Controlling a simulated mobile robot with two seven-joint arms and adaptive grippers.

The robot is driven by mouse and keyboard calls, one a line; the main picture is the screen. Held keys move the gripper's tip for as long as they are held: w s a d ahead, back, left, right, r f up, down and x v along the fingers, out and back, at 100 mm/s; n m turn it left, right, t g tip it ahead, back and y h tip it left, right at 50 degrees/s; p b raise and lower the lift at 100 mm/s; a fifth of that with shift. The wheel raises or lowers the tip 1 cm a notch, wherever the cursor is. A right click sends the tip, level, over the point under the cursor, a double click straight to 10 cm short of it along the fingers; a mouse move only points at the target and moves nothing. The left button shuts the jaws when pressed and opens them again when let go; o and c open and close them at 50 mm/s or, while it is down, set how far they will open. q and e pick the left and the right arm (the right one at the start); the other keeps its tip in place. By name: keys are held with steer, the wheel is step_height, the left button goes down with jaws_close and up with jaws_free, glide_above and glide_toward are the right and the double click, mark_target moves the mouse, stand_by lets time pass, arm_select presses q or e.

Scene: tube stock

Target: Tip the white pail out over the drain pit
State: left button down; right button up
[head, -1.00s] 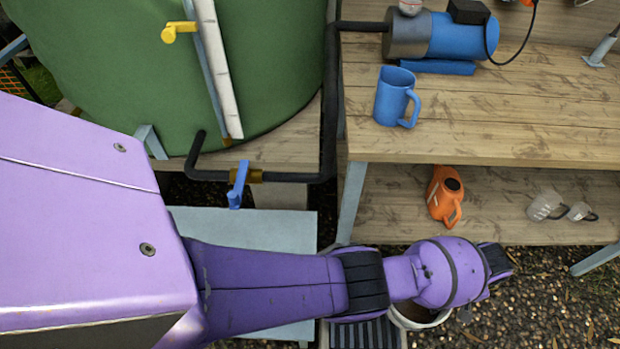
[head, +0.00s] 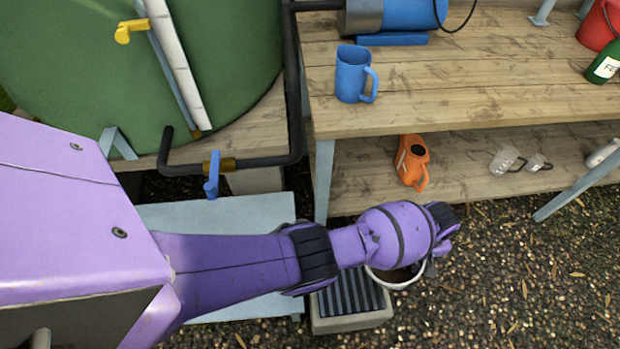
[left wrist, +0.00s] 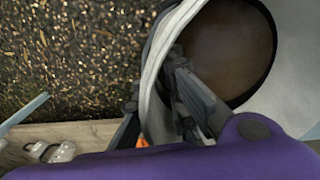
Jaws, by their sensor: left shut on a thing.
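The white pail (head: 396,286) is mostly hidden under my left wrist in the head view; only a curve of its rim shows. In the left wrist view the pail (left wrist: 298,65) fills the upper right, with brown inside; I cannot tell how full it is. My left gripper (left wrist: 190,98) is shut on the pail's rim. The gripper's tips (head: 432,267) are partly hidden in the head view. The drain pit (head: 345,326), a dark slatted grate in a pale frame, lies on the ground just below and left of the pail's rim. My right gripper is not in view.
A wooden bench holds a blue jug (head: 353,76) and a blue pump (head: 408,14). An orange can (head: 411,160) stands on its lower shelf. A green tank (head: 70,70) with a blue-handled valve (head: 212,175) is at left. Gravel at lower right is clear.

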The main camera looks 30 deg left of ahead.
arm_select(q)
steer(key=shift+w+d+r+t+h+p, duration=0.2)
steer(key=shift+w+r+t+h+p, duration=0.1)
steer(key=shift+r+h+p, duration=0.25)
steer(key=shift+w+d+r+t+h, duration=0.1)
steer(key=shift+r+t+h, duration=0.2)
steer(key=shift+r+h, duration=0.1)
steer(key=shift+d+r+t+h, duration=0.1)
steer(key=shift+r+t+h, duration=0.2)
steer(key=shift+h, duration=0.05)
steer(key=shift+f+t+h, duration=0.3)
steer(key=shift+h, duration=0.1)
steer(key=shift+f+b, duration=0.1)
steer(key=shift+b, duration=0.4)
steer(key=shift+h, duration=0.3)
